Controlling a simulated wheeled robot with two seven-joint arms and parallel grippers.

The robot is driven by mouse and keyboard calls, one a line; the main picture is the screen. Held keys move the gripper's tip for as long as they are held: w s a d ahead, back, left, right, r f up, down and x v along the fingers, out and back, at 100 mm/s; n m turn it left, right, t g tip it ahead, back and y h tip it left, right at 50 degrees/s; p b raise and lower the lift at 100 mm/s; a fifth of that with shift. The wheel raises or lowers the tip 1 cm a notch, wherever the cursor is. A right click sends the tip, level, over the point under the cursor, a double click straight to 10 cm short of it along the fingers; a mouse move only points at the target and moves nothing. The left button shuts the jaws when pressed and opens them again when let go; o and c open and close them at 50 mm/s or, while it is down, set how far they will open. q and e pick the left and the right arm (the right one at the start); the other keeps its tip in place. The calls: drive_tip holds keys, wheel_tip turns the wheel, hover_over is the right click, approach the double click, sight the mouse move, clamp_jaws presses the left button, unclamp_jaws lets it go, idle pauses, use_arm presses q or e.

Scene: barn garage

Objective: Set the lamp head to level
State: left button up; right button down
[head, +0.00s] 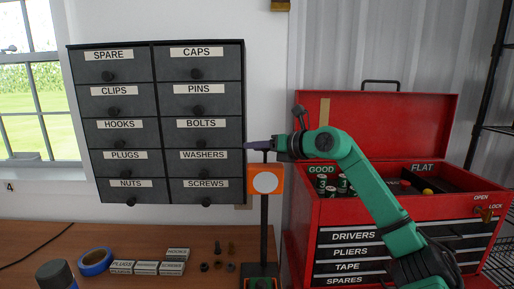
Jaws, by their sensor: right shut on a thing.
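A dark post (264,228) stands upright on the workbench. A short grey-purple piece (258,145), which looks like the lamp head, sits at its top and lies close to level. An orange square plate (252,187) with a white disc is on the post just below. My right gripper (277,143) comes in from the right and is shut on the right end of the grey-purple piece; its fingers are small and partly hidden. My left gripper is not in view.
A labelled drawer cabinet (158,140) hangs close left of the post. An open red toolbox (390,220) stands right, under my right arm. Blue tape (95,261), small label blocks (146,268) and several fasteners (218,265) lie on the wooden bench (190,238).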

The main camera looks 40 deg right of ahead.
drive_tip(key=shift+w+f, duration=0.1)
drive_tip(key=shift+f, duration=0.25)
